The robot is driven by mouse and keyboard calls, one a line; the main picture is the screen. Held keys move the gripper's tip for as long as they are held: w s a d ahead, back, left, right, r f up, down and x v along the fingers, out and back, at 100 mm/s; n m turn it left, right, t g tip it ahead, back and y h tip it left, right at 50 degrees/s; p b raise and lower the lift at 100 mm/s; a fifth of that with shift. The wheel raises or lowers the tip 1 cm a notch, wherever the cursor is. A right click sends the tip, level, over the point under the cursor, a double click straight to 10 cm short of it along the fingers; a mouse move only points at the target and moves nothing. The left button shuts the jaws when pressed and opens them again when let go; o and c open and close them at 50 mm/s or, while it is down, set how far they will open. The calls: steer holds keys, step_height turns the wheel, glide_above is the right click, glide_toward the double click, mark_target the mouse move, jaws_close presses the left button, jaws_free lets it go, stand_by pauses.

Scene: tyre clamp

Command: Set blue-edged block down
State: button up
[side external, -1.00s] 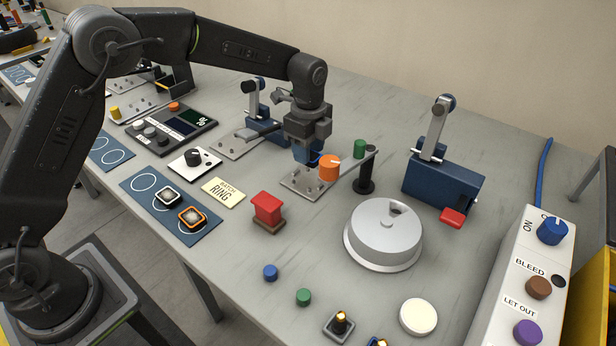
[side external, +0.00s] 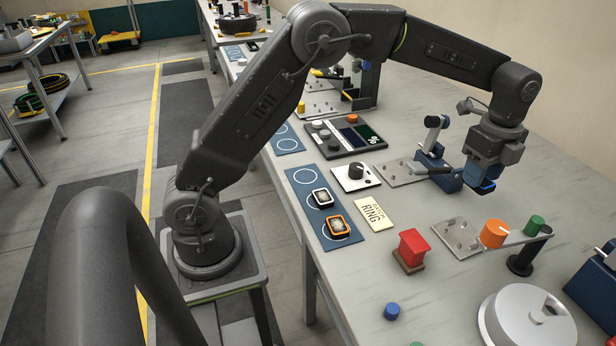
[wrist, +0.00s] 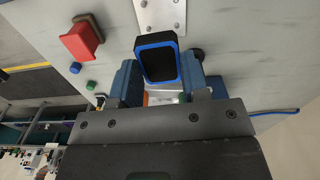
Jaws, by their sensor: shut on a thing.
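My gripper (side external: 478,179) is shut on the blue-edged block (side external: 487,187), held in the air above the grey table. In the wrist view the block (wrist: 158,60), with a black face and blue rim, sits between the two fingers. A dark blue mat (side external: 300,193) with white circles lies near the table's left edge, to the left of my gripper. Its far circle is empty. A white-edged block (side external: 322,198) and an orange-edged block (side external: 338,226) stand on its other circles.

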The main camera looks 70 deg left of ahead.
steer(key=s+a+r+n, duration=0.1)
steer(key=s+a+n, duration=0.2)
steer(key=a, duration=0.5)
steer(key=s+a+n, duration=0.3)
steer(key=a+n, duration=0.1)
steer(key=a, duration=0.4)
steer(key=n, duration=1)
glide_above(306, 177)
steer(key=f, duration=0.1)
step_height(306, 177, down, 9)
steer(key=shift+r, duration=0.15)
steer(key=shift+f, duration=2.3)
steer(key=shift+f, duration=0.1)
steer(key=o, duration=0.5)
steer(key=shift+c, duration=0.2)
steer(key=o, duration=0.5)
steer(key=shift+c, duration=0.2)
